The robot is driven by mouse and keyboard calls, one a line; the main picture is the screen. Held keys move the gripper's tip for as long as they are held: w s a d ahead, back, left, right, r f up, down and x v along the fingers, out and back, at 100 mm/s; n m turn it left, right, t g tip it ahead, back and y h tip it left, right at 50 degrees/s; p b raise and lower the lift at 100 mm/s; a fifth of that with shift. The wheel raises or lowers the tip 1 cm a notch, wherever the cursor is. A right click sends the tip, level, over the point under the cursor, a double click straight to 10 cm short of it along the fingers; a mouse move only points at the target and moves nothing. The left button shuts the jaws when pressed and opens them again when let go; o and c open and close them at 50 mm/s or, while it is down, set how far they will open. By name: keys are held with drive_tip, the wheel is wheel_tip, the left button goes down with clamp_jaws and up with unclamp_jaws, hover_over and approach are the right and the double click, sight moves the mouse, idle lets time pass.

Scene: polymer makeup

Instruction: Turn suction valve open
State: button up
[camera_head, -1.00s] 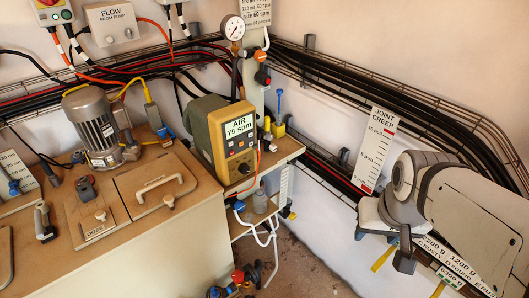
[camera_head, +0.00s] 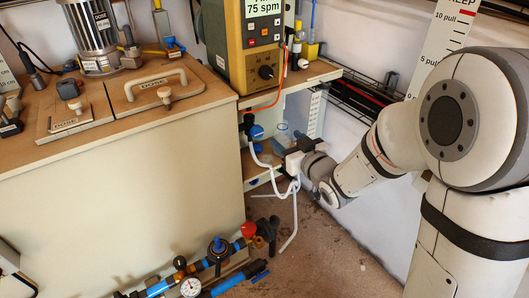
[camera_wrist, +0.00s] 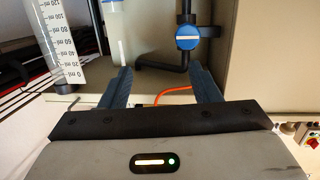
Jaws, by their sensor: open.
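A round blue valve knob with a white bar across its face (camera_wrist: 188,37) sits on a dark pipe in the wrist view, the bar lying roughly level. A blue knob in the head view (camera_head: 257,132) under the bench top appears to be the same one; no label names it. My gripper (camera_wrist: 158,72) is open and empty, its two dark fingers pointing toward the pipework. The knob lies beyond the fingertips, near the right finger, apart from it. In the head view my gripper (camera_head: 292,148) is at the shelf opening, right of the knob; its fingers are hard to make out.
A measuring column marked in ml (camera_wrist: 69,40) stands at left in the wrist view. An orange tube (camera_wrist: 172,92) runs between the fingers. White hoses (camera_head: 292,195) hang near my gripper. Floor pipework with a gauge (camera_head: 190,287) lies below. The pump controller (camera_head: 243,45) is above.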

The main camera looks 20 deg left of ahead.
sight(259, 134)
drive_tip(key=w+a+b, duration=0.1)
drive_tip(key=a, duration=0.2)
drive_tip(key=w+a+f+y+b, duration=0.1)
drive_tip(key=a, duration=0.2)
drive_tip(key=w+a+f+n+y+b, duration=0.1)
drive_tip(key=a, duration=0.2)
drive_tip(key=shift+w+f, duration=0.25)
drive_tip(key=shift+w, duration=0.15)
drive_tip(key=shift+c, duration=0.3)
drive_tip(key=c, duration=0.9)
drive_tip(key=shift+d, duration=0.15)
drive_tip(key=shift+b, duration=0.3)
